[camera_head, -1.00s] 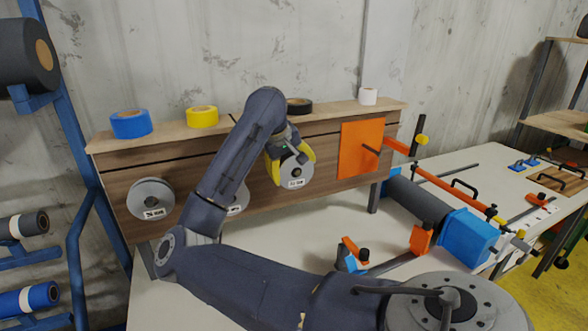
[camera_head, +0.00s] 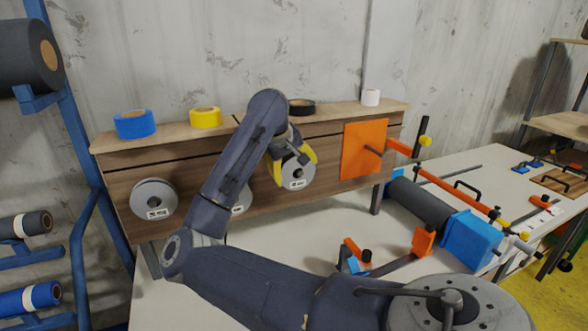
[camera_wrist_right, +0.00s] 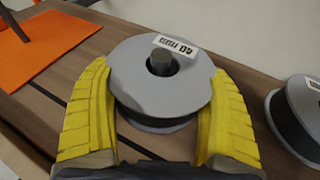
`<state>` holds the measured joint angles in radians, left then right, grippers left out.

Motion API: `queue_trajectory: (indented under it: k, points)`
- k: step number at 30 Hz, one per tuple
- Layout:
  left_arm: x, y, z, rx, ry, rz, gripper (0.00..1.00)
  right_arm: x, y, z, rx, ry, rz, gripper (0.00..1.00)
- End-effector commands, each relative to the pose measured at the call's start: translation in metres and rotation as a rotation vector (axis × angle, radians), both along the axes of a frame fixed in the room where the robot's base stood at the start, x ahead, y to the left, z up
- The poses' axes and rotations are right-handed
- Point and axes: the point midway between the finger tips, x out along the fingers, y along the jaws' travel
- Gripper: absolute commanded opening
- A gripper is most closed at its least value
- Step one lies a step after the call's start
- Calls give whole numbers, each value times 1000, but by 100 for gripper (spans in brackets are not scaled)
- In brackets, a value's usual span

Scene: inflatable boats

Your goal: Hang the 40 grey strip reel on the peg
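The 40 grey strip reel (camera_head: 294,181) is at the right part of the brown board, left of the orange panel. In the right wrist view the reel (camera_wrist_right: 135,80) has its label upside down, and the dark end of the peg (camera_wrist_right: 160,63) shows in its hole. My right gripper (camera_head: 293,163) has its yellow fingers on both sides of the reel, against its rim as far as I can see; it also fills the right wrist view (camera_wrist_right: 158,110). How far the peg passes through is hidden. My left gripper is out of view.
Two other grey reels hang on the board, one at the left (camera_head: 154,199) and one partly behind my arm (camera_head: 242,200). The orange panel (camera_head: 361,140) carries a bare peg. Tape rolls stand on the top ledge (camera_head: 340,110). Clamps and a blue block (camera_head: 470,237) lie on the table.

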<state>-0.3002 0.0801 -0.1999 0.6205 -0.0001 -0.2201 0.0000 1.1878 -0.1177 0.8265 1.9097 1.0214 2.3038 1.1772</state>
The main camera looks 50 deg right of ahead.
Motion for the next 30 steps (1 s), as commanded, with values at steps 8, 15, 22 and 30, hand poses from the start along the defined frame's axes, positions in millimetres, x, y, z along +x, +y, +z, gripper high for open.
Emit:
queue_trajectory:
  k: [8,15,22,30]
  points:
    - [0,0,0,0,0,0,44,0,0,0,0,-1,0,100]
    - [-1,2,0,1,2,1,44,0,3,5,1,-2,0,100]
    - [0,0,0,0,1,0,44,-2,19,34,0,-4,1,100]
    - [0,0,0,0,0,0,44,-6,41,75,-1,-4,2,100]
